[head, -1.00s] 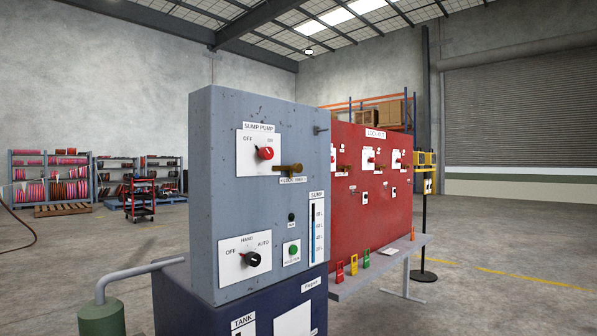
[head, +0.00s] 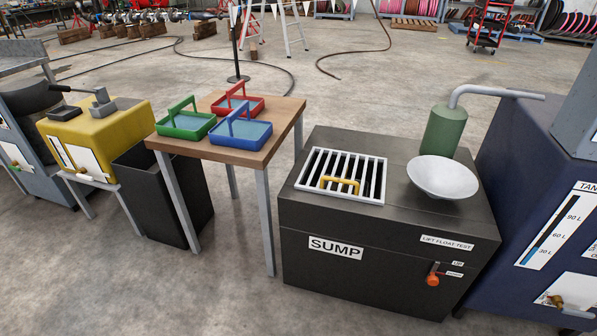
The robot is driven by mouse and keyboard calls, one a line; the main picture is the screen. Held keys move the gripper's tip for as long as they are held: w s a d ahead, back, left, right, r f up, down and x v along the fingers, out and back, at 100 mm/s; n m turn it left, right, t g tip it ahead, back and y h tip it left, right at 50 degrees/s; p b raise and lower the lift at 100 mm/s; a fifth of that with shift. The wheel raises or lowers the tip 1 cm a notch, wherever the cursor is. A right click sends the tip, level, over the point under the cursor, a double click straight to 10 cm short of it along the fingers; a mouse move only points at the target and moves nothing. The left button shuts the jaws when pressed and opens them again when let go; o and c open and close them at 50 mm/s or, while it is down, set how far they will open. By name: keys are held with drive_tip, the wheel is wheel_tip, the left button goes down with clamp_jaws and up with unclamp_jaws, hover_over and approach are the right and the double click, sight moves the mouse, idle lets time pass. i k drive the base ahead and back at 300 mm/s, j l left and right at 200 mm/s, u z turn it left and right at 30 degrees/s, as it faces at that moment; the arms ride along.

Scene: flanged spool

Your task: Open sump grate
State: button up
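The sump grate (head: 316,169) is a white barred panel lying flat and closed in the top of the black sump box (head: 330,282). A yellow handle (head: 339,184) stands on the grate near its front edge. Dark space shows between the bars. The box carries a SUMP label (head: 335,248) on its front. My gripper is not in the head view.
A white bowl (head: 442,177) and a green cylinder with a grey pipe (head: 446,131) stand right of the grate. An orange knob (head: 432,280) sits on the box's front. A wooden table (head: 268,126) with three coloured trays stands left. Open floor lies in front.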

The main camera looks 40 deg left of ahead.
sight(319, 188)
drive_tip(key=u, duration=1.2)
drive_tip(key=i+l, duration=0.1)
drive_tip(key=i, duration=0.2)
drive_tip(key=i+u, duration=0.15)
drive_tip(key=i, duration=0.15)
